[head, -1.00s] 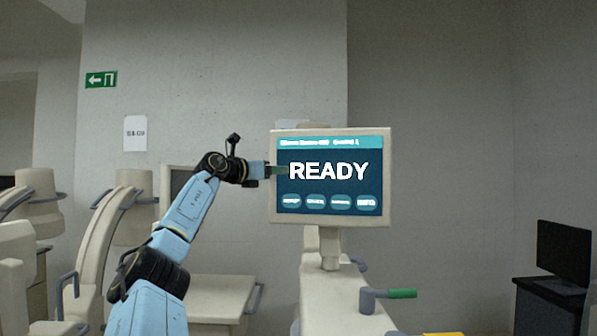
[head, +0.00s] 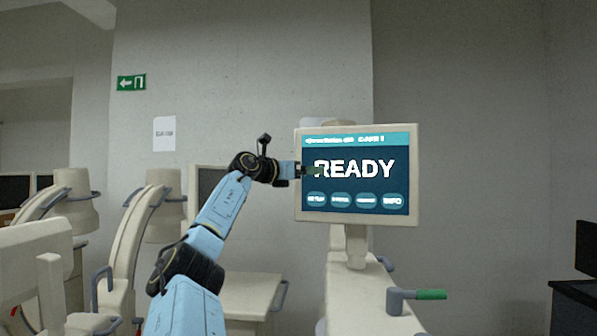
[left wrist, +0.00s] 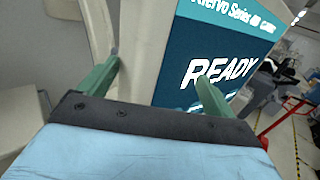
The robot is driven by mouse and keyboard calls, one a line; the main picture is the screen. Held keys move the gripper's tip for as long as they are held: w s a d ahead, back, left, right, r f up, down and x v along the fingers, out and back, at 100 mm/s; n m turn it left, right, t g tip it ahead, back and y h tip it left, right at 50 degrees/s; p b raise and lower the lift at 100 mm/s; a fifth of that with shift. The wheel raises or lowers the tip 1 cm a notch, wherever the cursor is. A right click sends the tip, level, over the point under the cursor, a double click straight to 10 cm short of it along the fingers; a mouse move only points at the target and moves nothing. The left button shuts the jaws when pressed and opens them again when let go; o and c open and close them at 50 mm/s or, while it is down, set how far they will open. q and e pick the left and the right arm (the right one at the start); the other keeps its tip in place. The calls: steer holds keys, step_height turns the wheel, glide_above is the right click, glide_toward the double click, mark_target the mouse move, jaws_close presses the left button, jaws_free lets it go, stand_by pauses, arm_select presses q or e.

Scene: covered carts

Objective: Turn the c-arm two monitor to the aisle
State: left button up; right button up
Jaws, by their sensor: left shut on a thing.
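The c-arm two monitor (head: 407,175) has a cream frame and a lit screen reading READY. It stands on a short neck on top of a cream cart (head: 349,285), right of centre in the head view, with its screen facing me. My left gripper (head: 304,171) is shut on the monitor's left edge, about halfway up. In the left wrist view the two green fingers of the left gripper (left wrist: 160,78) lie on either side of the monitor's cream frame (left wrist: 145,50), one over the screen side. My right gripper is not in view.
A grey bracket with a green handle (head: 431,295) sticks out from the cart below the monitor. Other cream machines (head: 150,215) and a second, dark monitor (head: 208,182) stand at left. A dark desk (head: 573,292) is at far right, with open space before it.

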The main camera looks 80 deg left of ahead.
arm_select(q)
steer(key=b+v, duration=0.7)
steer(key=v, duration=0.6)
steer(key=shift+s, duration=0.2)
steer(key=shift+d, duration=0.15)
